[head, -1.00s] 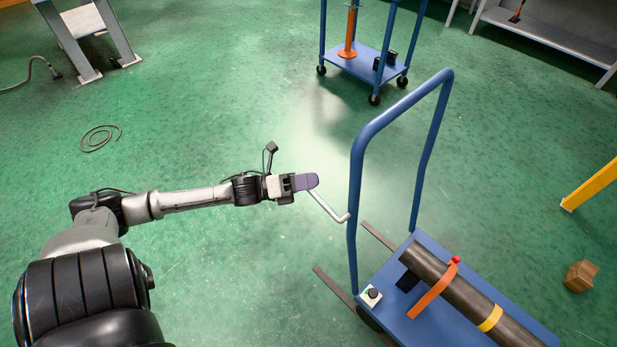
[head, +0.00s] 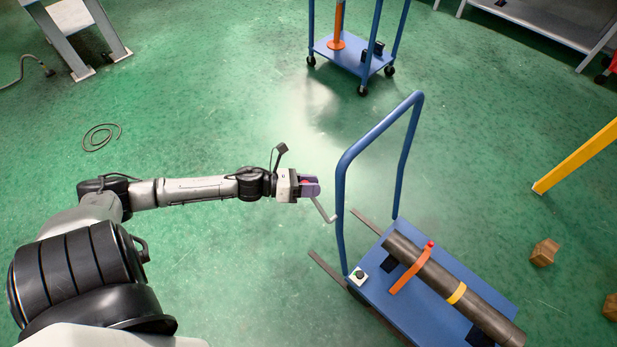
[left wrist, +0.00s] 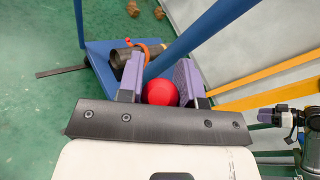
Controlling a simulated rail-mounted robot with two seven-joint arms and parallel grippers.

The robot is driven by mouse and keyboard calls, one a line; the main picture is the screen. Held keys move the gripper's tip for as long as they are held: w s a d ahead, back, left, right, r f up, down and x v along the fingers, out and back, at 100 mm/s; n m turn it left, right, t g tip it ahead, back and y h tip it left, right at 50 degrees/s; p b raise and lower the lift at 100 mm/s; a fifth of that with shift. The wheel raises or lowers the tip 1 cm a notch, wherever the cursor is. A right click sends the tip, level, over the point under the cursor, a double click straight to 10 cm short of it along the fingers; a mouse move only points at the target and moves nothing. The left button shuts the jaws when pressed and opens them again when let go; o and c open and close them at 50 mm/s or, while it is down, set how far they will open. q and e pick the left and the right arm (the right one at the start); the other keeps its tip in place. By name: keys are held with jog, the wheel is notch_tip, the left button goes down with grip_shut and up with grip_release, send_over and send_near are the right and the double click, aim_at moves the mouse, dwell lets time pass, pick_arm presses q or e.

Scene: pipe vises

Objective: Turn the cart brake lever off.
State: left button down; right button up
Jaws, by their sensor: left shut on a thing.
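The blue push cart (head: 378,128) stands in the middle right of the head view. Its brake lever is a thin grey bent rod (head: 324,211) beside the near handle post. My left gripper (head: 308,187) is shut on this knob, left of the post. What appears to be my right gripper (left wrist: 265,116) shows small at the right edge of the left wrist view; its jaw opening is unclear.
A dark pipe (head: 475,306) lies on the cart deck with an orange strap (head: 412,269). A second blue cart (head: 350,55) stands behind. A yellow post (head: 575,158) and a wooden block (head: 544,252) are at right.

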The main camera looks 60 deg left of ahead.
pick_arm(q)
jog(key=shift+d+r, duration=0.15)
jog(key=shift+r, duration=0.1)
dwell(0.3)
jog(key=c, duration=0.8)
grip_release()
jog(key=shift+f, duration=0.1)
jog(key=shift+p+v, duration=1.95)
jog(key=shift+v, duration=5)
jog(key=shift+w, duration=0.1)
